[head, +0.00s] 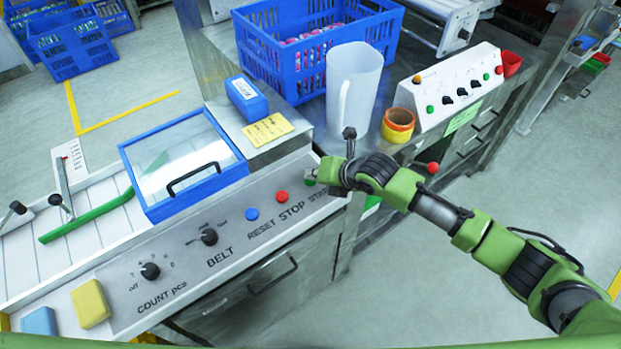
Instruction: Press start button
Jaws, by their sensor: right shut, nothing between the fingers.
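The control panel (190,246) on the front of the machine carries a blue button (252,214) over RESET and a red button (282,197) over STOP. To their right is the START lettering, partly covered by my right gripper. A bit of the green start button (310,182) shows at the fingertips. My right gripper (314,173) is shut and empty, its tips at this button. I cannot tell whether they touch or press it. My left gripper is not in view.
BELT (209,237) and COUNT (150,271) knobs stick up left of the buttons. A blue-framed clear lid (185,165) lies behind the panel. A white jug (353,90), tape rolls (397,125) and a second button box (455,88) stand close behind my right gripper.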

